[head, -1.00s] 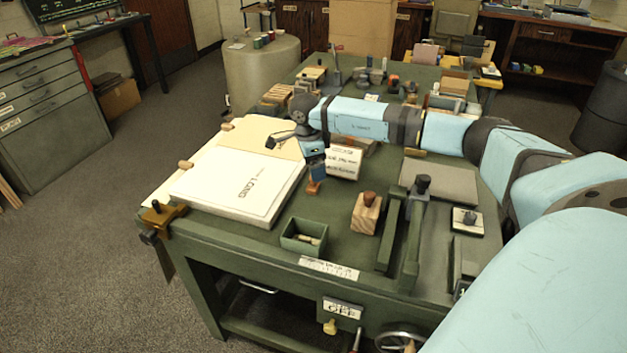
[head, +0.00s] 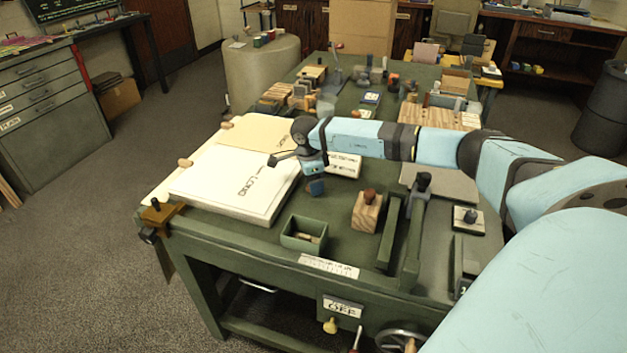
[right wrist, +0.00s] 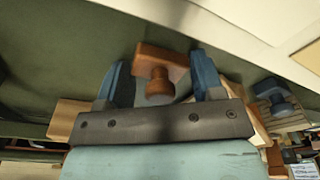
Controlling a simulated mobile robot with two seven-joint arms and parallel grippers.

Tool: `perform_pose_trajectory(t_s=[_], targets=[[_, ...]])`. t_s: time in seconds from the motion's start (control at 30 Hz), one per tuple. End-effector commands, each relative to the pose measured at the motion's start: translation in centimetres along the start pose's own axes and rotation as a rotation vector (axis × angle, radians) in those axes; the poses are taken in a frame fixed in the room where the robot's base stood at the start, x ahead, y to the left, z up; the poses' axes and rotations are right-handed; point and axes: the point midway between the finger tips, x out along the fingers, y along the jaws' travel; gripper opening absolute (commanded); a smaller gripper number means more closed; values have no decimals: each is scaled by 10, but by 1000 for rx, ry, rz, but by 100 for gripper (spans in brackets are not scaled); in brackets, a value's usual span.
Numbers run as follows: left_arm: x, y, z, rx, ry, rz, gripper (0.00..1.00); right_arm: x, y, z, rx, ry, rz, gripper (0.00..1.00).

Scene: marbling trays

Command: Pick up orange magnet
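An orange-brown block with a round knob, which looks like the orange magnet (right wrist: 161,65), shows in the right wrist view on the green table top. My right gripper (right wrist: 160,62) has its two blue fingers apart, one on each side of this block. A gap shows beside the left finger; whether the right finger touches the block I cannot tell. In the head view my right gripper (head: 316,188) points down at the table beside the white slab marked LONG (head: 225,185). There its fingers hide the orange block. My left gripper is not in view.
A small green open box (head: 304,234) and a wooden block with a brown knob (head: 366,212) stand nearer the front edge. A white labelled block (head: 345,165) is just behind the gripper. Green rails (head: 388,235) stand to the right. Several blocks crowd the table's far part.

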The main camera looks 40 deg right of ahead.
Motion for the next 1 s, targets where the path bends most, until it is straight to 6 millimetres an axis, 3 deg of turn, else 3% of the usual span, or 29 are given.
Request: perform_pose_trajectory(t_s=[0.07, 0.37, 0.57, 0.77, 1.0], targets=[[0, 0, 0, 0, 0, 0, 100, 0, 0, 0, 1, 0, 0, 35], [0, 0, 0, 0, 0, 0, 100, -2, 0, 0, 1, 0, -1, 35], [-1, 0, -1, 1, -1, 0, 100, -17, -1, -2, 2, -1, -4, 35], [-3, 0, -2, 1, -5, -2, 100, -55, -1, -6, 1, -3, -5, 35], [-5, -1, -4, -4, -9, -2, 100, -117, -1, -14, 1, -2, -5, 35]])
